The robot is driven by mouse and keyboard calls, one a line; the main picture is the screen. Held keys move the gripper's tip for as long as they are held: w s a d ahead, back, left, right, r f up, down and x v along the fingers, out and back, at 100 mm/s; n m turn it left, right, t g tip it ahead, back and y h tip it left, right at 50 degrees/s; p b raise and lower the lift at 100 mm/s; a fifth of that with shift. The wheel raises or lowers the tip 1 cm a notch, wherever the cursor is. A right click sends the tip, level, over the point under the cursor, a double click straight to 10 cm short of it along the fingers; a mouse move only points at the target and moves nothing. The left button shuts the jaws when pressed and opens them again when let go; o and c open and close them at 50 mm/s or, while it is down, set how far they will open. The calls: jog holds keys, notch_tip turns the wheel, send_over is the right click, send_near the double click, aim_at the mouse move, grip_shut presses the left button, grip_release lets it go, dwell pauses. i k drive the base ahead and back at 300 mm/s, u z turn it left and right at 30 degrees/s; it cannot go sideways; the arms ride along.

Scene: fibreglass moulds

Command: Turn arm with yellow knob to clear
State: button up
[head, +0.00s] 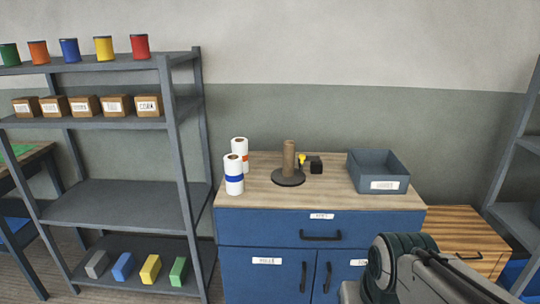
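A small yellow knob (302,159) shows on the cabinet top, just right of a brown upright cylinder (289,158) on a dark round base (288,178). A small black block (316,166) stands right beside the knob. The arm that bears the knob is too small and partly hidden behind the cylinder, so I cannot tell which way it points. Part of my own arm shows at the lower right, in front of the cabinet. My gripper is not in view.
The blue cabinet (270,232) has a wooden top. Two white rolls, one with a blue band (233,175) and one with an orange band (240,147), stand at its left. A grey open bin (402,183) sits at its right. Grey shelving (120,203) stands left.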

aim_at(302, 158)
jog(key=u, duration=0.35)
jog(key=i, duration=1.05)
jog(key=z, duration=0.35)
